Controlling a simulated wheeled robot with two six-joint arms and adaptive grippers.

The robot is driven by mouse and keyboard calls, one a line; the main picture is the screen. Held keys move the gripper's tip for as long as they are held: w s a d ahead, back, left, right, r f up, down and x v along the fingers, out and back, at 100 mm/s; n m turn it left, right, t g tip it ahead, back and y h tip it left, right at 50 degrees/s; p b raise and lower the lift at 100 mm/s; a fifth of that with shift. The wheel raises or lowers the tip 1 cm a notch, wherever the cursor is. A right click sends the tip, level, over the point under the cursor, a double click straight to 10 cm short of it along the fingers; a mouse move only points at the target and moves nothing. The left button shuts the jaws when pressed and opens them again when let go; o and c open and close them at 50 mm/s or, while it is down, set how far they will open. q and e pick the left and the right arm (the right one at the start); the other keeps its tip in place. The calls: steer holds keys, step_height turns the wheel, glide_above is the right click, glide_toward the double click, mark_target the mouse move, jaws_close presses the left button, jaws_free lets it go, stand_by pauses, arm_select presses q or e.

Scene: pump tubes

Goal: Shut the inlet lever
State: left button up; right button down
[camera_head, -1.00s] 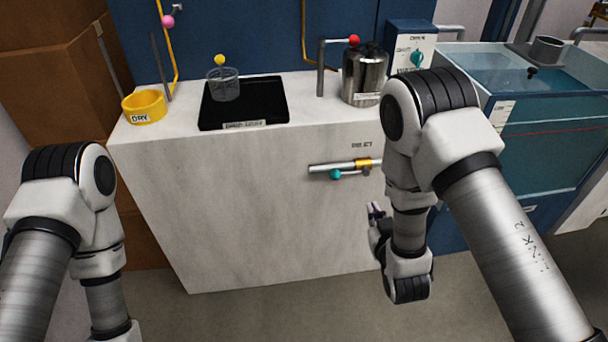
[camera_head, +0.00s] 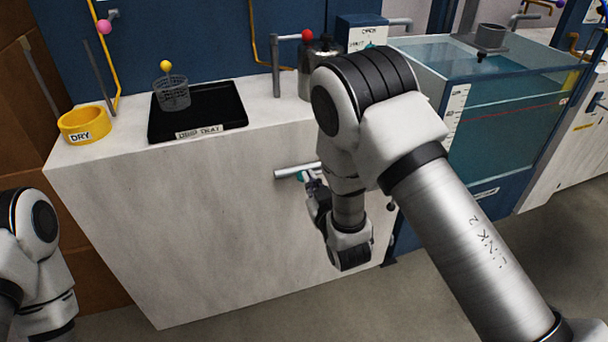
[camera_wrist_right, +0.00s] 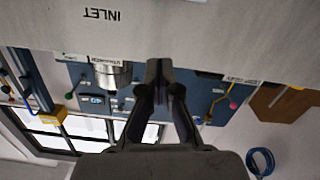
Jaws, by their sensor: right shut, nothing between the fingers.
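The inlet pipe (camera_head: 290,172) sticks out along the front of the pale counter in the head view. The teal knob of the inlet lever (camera_head: 300,176) shows just below it, partly covered by my right gripper. My right gripper (camera_head: 308,178) is at the knob, shut and empty; I cannot tell whether it touches. In the right wrist view its fingers (camera_wrist_right: 158,68) are together, with the upside-down INLET label (camera_wrist_right: 103,14) on the counter beyond. The yellow part of the pipe is hidden behind my right arm. My left gripper is out of view.
On the counter stand a yellow DRY ring (camera_head: 84,124), a black drip tray (camera_head: 215,115) with a mesh cup (camera_head: 172,95), and a metal canister (camera_head: 306,80). A water tank (camera_head: 500,115) stands at the right. Floor in front is clear.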

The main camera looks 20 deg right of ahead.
mark_target(317, 173)
steer(key=w+f, duration=0.4)
steer(key=w, duration=0.3)
steer(key=shift+d+b, duration=0.3)
steer(key=shift+b, duration=0.15)
steer(key=shift+w+f, duration=0.15)
steer(key=shift+f, duration=0.05)
